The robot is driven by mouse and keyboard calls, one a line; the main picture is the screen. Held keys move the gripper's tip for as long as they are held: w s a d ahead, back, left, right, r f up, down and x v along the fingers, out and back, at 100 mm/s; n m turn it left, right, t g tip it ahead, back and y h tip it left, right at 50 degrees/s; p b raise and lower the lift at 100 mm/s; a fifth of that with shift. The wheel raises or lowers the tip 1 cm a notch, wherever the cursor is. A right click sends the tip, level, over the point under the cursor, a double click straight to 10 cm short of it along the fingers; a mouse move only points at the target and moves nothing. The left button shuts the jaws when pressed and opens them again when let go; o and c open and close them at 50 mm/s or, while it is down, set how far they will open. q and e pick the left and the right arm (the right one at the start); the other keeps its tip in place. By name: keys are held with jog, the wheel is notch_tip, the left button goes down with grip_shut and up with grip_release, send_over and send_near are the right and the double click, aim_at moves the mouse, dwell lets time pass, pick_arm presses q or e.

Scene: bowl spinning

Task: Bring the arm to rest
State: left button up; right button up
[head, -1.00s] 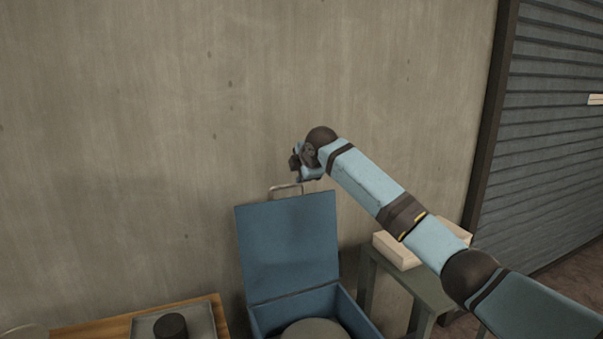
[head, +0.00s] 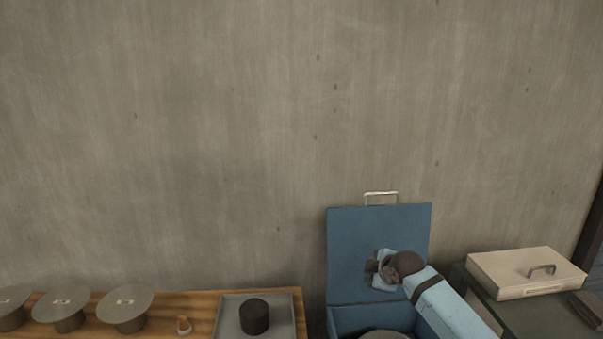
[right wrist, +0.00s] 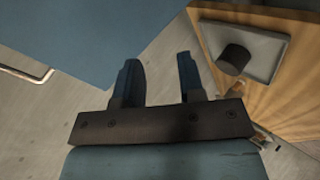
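My right arm comes in from the lower right in the head view. Its gripper (head: 372,268) is in front of the raised lid (head: 365,230) of a blue box (head: 350,320). In the right wrist view the two fingers of the right gripper (right wrist: 158,72) stand apart with nothing between them. Whether it touches the lid cannot be told, but no contact shows. A grey rounded thing (head: 385,335) sits inside the box, mostly cut off by the frame. My left gripper is not in view.
A beige case (head: 525,270) lies on a green table (head: 530,318). A concrete wall stands behind.

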jog(key=s+a+f+m+y+p, duration=0.1)
jog(key=s+a+f+m, duration=0.15)
jog(key=s+f, duration=0.6)
jog(key=s+a+f+m+p, duration=0.1)
jog(key=s+f+m, duration=0.2)
jog(key=s+f, duration=0.55)
jog(key=s+d+m+p, duration=0.1)
jog(key=s+m, duration=0.2)
jog(key=s, duration=1.1)
jog(key=s+d+m+t+p, duration=0.1)
jog(key=s+m, duration=0.3)
jog(key=s, duration=1.1)
jog(key=shift+d+f+h, duration=0.2)
jog(key=shift+d+h, duration=0.2)
jog(key=shift+d, duration=0.4)
jog(key=shift+s, duration=0.1)
